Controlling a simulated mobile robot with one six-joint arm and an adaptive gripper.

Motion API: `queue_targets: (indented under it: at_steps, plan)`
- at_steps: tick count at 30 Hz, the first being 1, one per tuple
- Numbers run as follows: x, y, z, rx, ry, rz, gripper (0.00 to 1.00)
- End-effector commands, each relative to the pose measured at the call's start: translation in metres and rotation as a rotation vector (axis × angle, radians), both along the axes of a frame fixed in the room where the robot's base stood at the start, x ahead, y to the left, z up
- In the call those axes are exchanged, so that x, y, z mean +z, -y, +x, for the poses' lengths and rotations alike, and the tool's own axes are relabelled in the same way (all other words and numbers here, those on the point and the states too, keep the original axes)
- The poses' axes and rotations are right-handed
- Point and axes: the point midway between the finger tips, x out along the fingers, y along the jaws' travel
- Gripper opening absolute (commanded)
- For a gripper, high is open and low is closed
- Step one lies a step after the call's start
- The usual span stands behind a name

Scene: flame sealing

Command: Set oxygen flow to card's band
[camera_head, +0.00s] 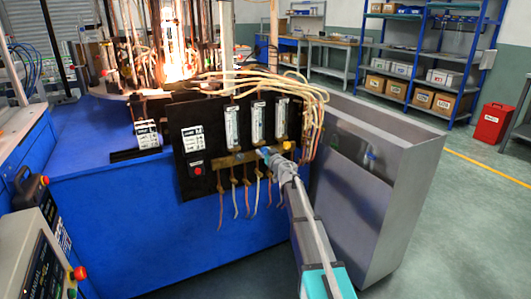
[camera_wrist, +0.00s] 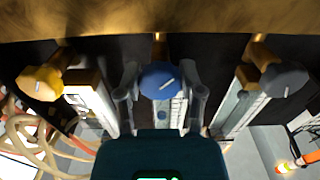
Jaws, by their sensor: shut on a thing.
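A black panel (camera_head: 185,168) carries three upright clear flowmeter tubes, the middle one (camera_head: 257,122) above the blue knob. A printed white card (camera_head: 193,138) is on the panel's left; its text is too small to read. A brass manifold (camera_head: 228,160) runs below the tubes. My gripper (camera_head: 272,157) reaches the manifold from the lower right. In the wrist view my gripper (camera_wrist: 161,98) is shut on the blue knob (camera_wrist: 160,80), whose white mark is tilted. A yellow knob (camera_wrist: 40,83) and a grey knob (camera_wrist: 285,81) stand to either side. Float heights cannot be read.
Pale hoses (camera_head: 290,85) loop over the panel's top right. A grey open bin (camera_head: 385,170) stands close to the right of my arm. A lit burner (camera_head: 177,65) glows behind the panel. A red button (camera_head: 198,171) sits below the card.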

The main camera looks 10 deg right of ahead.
Motion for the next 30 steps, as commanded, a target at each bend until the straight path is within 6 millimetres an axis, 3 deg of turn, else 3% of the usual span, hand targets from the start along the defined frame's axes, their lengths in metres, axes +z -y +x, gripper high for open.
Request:
queue_targets:
  at_steps: [20, 30]
  plan:
    - [0.0005, 0.0021, 0.0015, -0.002, 0.133, -0.41, 0.02]
    - [0.0005, 0.0026, 0.0017, -0.002, 0.146, -0.45, 0.02]
